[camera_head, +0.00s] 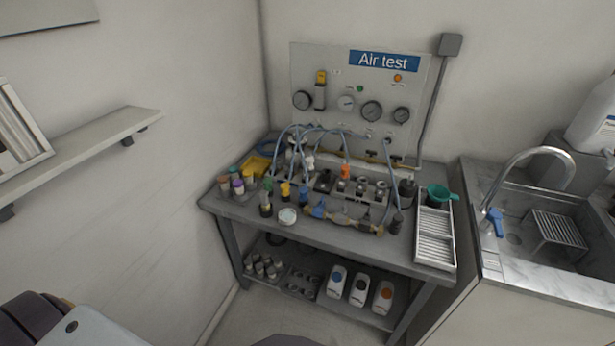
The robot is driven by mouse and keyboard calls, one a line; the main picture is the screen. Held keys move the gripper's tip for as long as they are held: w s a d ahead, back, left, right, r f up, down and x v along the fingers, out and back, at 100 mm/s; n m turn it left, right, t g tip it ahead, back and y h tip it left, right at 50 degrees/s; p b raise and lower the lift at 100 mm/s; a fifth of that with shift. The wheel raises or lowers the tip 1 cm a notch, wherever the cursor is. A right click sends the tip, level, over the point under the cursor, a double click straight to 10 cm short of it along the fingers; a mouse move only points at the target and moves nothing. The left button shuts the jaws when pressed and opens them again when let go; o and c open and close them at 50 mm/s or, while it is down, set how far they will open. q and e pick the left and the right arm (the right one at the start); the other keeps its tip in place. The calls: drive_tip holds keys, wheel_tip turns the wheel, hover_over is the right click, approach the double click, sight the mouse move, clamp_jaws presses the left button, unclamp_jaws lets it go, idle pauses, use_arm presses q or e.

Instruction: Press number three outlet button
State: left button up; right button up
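The grey panel (335,72) with the blue "Air test" sign (384,61) stands upright at the back of the workbench. It carries several round gauges, such as the large one (371,111), a green button or lamp (360,89) and an orange one (397,78). A row of small outlets with blue hoses (340,131) runs along its lower part. Any outlet numbers are too small to read, so I cannot tell which button is number three. Neither of my grippers is in view.
The grey workbench (229,208) is crowded with bottles, fittings and a white slatted tray (435,238). Its lower shelf holds white bottles (359,289). A sink with a curved tap (533,154) is at right. A wall shelf (85,150) juts out at left.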

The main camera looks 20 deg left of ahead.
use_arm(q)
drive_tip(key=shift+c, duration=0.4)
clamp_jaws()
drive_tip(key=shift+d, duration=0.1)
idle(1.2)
